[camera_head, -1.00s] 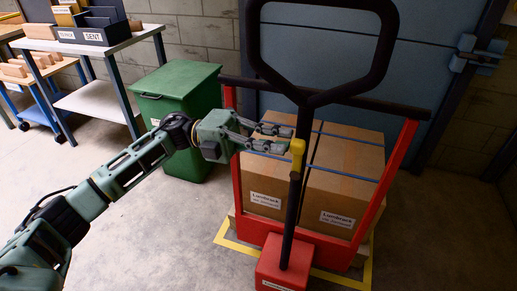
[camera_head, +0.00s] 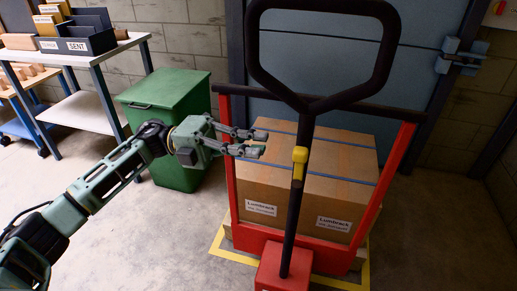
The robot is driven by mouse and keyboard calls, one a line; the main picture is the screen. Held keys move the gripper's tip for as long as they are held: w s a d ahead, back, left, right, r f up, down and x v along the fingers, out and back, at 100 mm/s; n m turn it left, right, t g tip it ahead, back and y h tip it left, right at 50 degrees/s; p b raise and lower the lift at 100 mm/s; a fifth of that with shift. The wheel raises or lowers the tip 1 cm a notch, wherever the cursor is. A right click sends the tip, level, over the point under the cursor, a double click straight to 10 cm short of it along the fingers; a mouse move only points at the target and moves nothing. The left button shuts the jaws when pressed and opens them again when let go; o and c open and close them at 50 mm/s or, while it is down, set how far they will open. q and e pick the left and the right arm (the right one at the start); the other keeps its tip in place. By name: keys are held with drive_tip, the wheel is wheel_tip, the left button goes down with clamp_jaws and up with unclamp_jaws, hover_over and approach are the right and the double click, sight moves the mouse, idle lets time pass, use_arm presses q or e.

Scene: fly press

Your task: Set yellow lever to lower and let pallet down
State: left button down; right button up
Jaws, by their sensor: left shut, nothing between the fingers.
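The yellow lever (camera_head: 299,156) sits on the dark upright shaft of the pallet jack, below its large black loop handle (camera_head: 395,50). The red jack (camera_head: 285,268) has a red frame in front of the load. Cardboard boxes (camera_head: 330,190) strapped with blue bands stand behind it; the pallet under them is mostly hidden. My left gripper (camera_head: 263,143) comes in from the left and is shut and empty. Its fingertips stop a little left of the lever, apart from it in the picture, with the boxes behind. My right gripper is not in view.
A green bin (camera_head: 165,115) stands behind my left arm. A table with dark trays (camera_head: 85,43) is at the upper left. Yellow floor marking (camera_head: 364,270) surrounds the load. A blue door (camera_head: 420,80) is behind. Floor at the right is clear.

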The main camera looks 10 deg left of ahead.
sight(298, 167)
use_arm(q)
drive_tip(key=a, duration=0.8)
wheel_tip(298, 167, down, 8)
drive_tip(key=n+h+b, duration=0.8)
drive_tip(key=n+b, duration=0.2)
drive_tip(key=n, duration=0.8)
drive_tip(key=d+f+x, duration=0.2)
drive_tip(key=x, duration=1.1)
drive_tip(key=shift+d+p, duration=0.2)
drive_tip(key=shift+p, duration=0.15)
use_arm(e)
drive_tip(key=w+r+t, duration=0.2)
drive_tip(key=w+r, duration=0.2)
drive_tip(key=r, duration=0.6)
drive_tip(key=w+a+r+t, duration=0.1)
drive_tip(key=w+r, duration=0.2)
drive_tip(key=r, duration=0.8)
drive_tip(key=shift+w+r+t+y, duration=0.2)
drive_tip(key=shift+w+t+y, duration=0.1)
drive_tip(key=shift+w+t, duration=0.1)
use_arm(q)
drive_tip(key=shift+r, duration=0.1)
